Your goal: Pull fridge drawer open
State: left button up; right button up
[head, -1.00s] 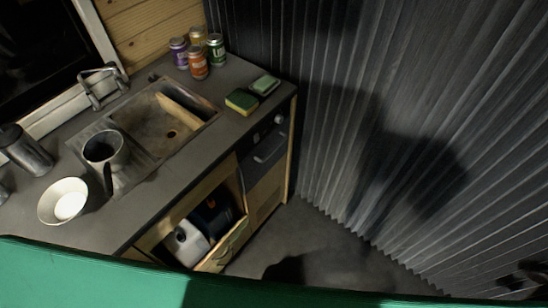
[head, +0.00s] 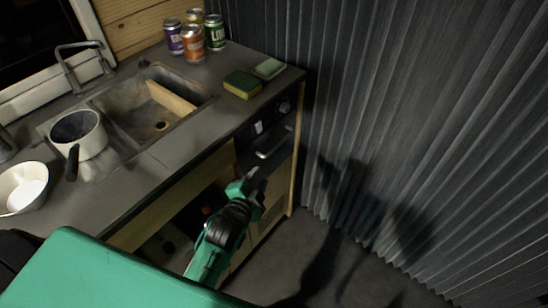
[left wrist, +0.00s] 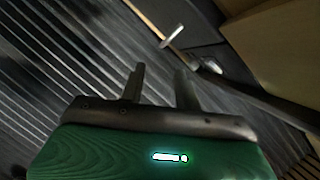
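The fridge drawer front (head: 262,160) is a dark panel at the right end of the counter and looks closed. It has a pale bar handle (head: 275,143). My left gripper (head: 256,178) is just below the handle in the head view, apart from it. In the left wrist view its two fingers (left wrist: 160,84) stand apart with nothing between them. A bright bar, likely the handle (left wrist: 172,37), shows beyond the fingertips in that view. My right gripper is in neither view.
The counter holds a sink (head: 155,105), a pot (head: 78,135), a bowl (head: 22,188), several cans (head: 193,45) and a sponge (head: 242,84). An open cabinet space (head: 165,245) lies left of my arm. A corrugated wall (head: 420,120) stands at right, with clear floor (head: 310,255) below.

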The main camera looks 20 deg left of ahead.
aim_at(274, 151)
pick_arm(q)
jog(key=x, duration=0.9)
jog(key=r+x, duration=0.1)
jog(key=x, duration=0.3)
jog(key=shift+w+f, duration=0.15)
jog(key=shift+w, duration=0.25)
grip_shut()
